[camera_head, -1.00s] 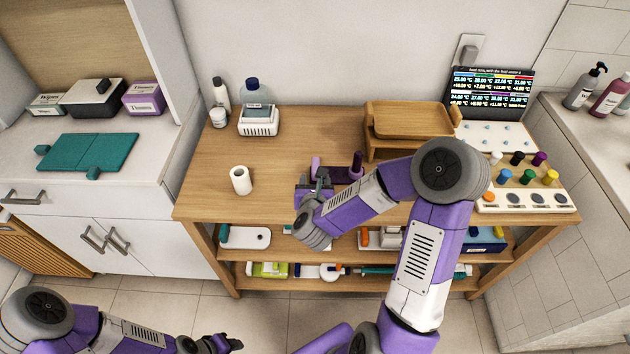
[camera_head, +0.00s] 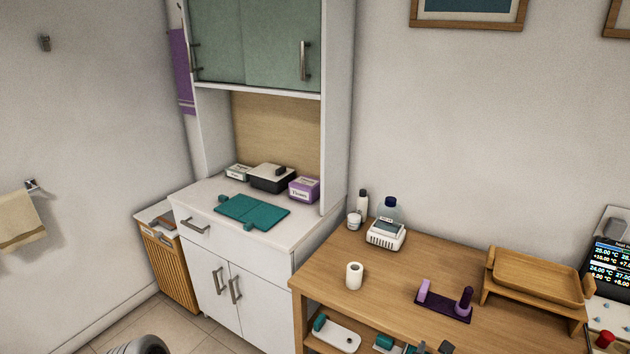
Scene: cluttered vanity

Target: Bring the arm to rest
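A grey rounded part of my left arm (camera_head: 140,344) shows at the bottom edge, left of the middle; the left gripper itself is out of the picture. Small dark tips at the bottom edge, in front of the wooden table (camera_head: 410,265), look like the end of my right gripper (camera_head: 433,348). They are cut off by the frame, so I cannot tell whether it is open or shut. The dark purple stand (camera_head: 445,308) on the table holds a light purple piece (camera_head: 423,290) and a dark purple piece (camera_head: 464,300); no gripper touches it.
A white roll (camera_head: 354,276), a white basket with a bottle (camera_head: 386,236) and a wooden tray stand (camera_head: 535,275) are on the table. A teal mat (camera_head: 252,211) lies on the white cabinet at left. A display (camera_head: 608,268) stands at the right edge.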

